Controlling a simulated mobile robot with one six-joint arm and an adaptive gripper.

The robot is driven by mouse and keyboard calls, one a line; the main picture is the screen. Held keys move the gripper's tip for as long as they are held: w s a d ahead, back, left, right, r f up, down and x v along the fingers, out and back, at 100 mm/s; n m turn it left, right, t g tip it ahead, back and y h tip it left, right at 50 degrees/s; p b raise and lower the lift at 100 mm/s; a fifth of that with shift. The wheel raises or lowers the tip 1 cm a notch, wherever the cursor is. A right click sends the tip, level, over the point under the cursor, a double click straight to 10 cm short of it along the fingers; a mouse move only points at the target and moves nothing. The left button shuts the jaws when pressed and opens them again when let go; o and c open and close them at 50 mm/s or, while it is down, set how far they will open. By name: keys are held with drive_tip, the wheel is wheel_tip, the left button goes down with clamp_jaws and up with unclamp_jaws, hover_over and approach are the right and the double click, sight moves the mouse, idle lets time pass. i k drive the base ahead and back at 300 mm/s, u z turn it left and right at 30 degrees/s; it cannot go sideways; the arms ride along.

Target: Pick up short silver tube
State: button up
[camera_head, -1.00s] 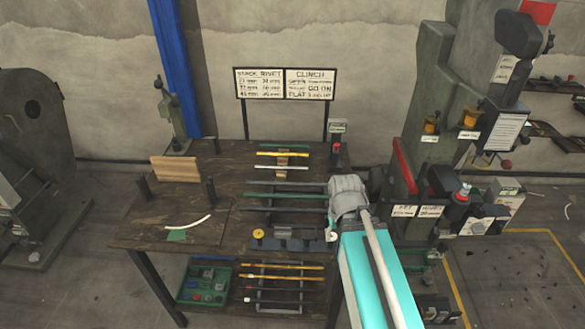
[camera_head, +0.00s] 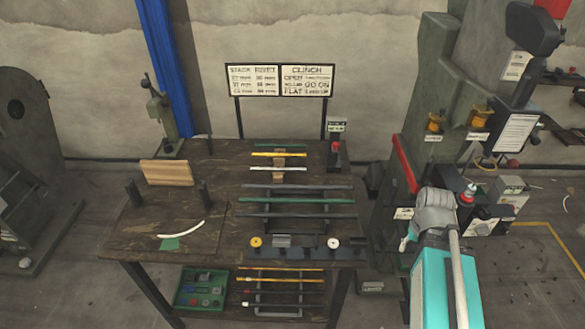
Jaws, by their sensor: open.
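A short pale silver tube (camera_head: 278,168) lies crosswise near the back of the wooden workbench (camera_head: 225,215), just in front of a yellow tube (camera_head: 279,154). A longer grey tube (camera_head: 297,186) lies further forward on a rack, so the pale one is the shorter of the two. My arm, teal with a grey joint, is at the lower right, beyond the bench's right edge and well apart from the tube. My gripper's fingers cannot be made out; they are hidden behind or below the arm.
Small discs and a dark block (camera_head: 289,241) line the bench front. A wooden block (camera_head: 166,173) and dark posts stand at left. A rivet press (camera_head: 440,130) stands right of the bench. Signs (camera_head: 280,80) rise behind.

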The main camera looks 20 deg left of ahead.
sight(276, 171)
drive_tip(key=z, duration=0.85)
drive_tip(key=k, duration=0.9)
drive_tip(key=u, duration=1.25)
drive_tip(key=i, duration=0.4)
drive_tip(key=u, duration=0.15)
